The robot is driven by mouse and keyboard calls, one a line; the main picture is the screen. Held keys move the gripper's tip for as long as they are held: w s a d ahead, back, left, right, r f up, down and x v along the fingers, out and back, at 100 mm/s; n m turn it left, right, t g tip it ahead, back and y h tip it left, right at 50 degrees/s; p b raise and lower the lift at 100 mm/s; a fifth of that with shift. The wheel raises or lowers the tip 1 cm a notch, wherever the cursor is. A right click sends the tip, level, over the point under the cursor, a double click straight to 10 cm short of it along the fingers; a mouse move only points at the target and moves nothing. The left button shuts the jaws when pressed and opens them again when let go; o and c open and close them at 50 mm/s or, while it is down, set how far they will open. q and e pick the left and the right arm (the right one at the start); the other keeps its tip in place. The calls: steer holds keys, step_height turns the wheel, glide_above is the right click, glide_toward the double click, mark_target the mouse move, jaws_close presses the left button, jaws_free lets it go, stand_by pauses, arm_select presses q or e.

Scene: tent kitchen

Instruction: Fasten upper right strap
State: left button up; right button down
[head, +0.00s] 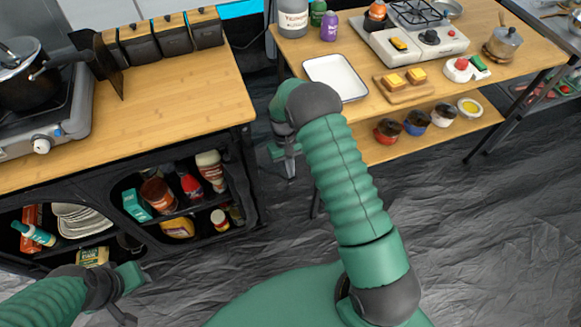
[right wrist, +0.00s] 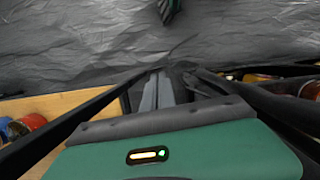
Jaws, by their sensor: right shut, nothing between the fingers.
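I cannot make out the upper right strap for certain in either view. My right gripper (head: 288,160) hangs in the gap between the left cabinet (head: 252,110) and the right table (head: 285,48), seen partly behind my own green arm. In the right wrist view its grey fingers (right wrist: 160,90) are together with nothing between them. Dark bars or bands run diagonally on both sides of the fingers there; I cannot tell whether any is a strap. My left gripper (head: 128,288) is at the lower left, in front of the cabinet's lower shelves, and its finger opening is unclear.
The cabinet carries a stove with a pot (head: 28,82) and black boxes with wooden lids (head: 170,35). The right table holds a white tray (head: 335,77) and a gas stove (head: 412,38). Its lower shelf holds several small pots (head: 415,122). Dark sheeting covers the floor.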

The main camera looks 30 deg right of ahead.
steer(key=s+a+m+t+y+p, duration=0.1)
steer(key=s+a+m+y+p, duration=0.15)
steer(key=a+m+p, duration=0.55)
steer(key=w+a+m+t+p, duration=0.1)
steer(key=w+a+m+t, duration=0.1)
steer(key=w+a+m, duration=0.3)
steer(key=a+m, duration=0.4)
steer(key=m, duration=0.3)
steer(key=shift+w+m+t+p, duration=0.2)
steer(key=shift+m+t+p, duration=0.1)
steer(key=shift+t, duration=0.1)
stand_by(0.4)
steer(key=shift+w+d, duration=0.1)
